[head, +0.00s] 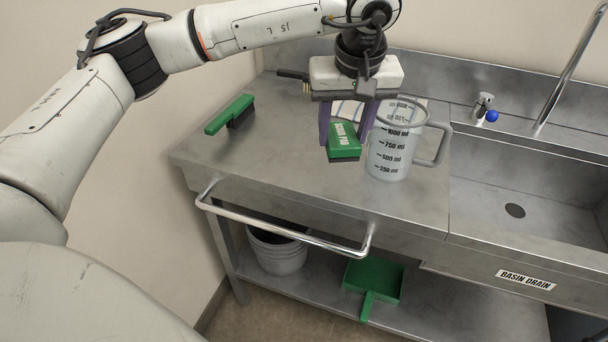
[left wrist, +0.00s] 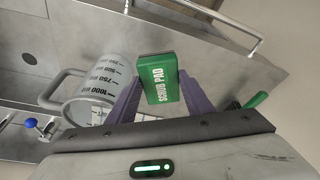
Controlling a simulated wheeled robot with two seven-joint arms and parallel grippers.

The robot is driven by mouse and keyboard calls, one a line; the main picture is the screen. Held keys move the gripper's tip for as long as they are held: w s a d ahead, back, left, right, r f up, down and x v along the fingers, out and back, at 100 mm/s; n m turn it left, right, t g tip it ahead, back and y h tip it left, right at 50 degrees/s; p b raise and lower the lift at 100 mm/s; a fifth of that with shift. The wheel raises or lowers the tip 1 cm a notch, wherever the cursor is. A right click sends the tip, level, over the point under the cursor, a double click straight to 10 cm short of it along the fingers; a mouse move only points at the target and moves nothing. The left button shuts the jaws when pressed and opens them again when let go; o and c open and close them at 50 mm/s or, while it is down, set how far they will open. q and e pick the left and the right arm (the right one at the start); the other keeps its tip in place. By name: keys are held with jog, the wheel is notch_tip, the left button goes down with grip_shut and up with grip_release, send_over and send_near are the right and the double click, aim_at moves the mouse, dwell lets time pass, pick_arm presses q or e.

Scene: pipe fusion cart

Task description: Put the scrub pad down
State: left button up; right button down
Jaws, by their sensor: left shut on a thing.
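The scrub pad (head: 344,142) is a small green block with a dark underside and a white "SCRUB PAD" label. My left gripper (head: 345,140) is shut on it, with a purple finger on each side. The pad appears to be held above the steel counter (head: 290,170), just left of the measuring jug. In the left wrist view the pad (left wrist: 158,80) sits between the purple fingertips, label toward the camera. The exact gap between pad and counter is hard to tell. My right gripper is not in view.
A clear measuring jug (head: 392,150) stands close right of the pad. A green brush (head: 230,115) lies at the left, and a cloth (head: 350,110) lies behind the gripper. The sink basin (head: 520,195) is at right. The counter's front left is clear above the rail (head: 290,235).

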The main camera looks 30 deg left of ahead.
pick_arm(q)
jog(key=w+a+n+b, duration=0.3)
jog(key=a+n, duration=0.1)
jog(key=a, duration=0.6)
jog(key=shift+g+y, duration=0.4)
jog(key=f, duration=0.8)
jog(key=shift+s+a+f, duration=0.25)
jog(key=shift+f, duration=0.1)
jog(key=shift+f, duration=0.15)
jog(key=o, duration=0.9)
jog(key=shift+o, duration=0.2)
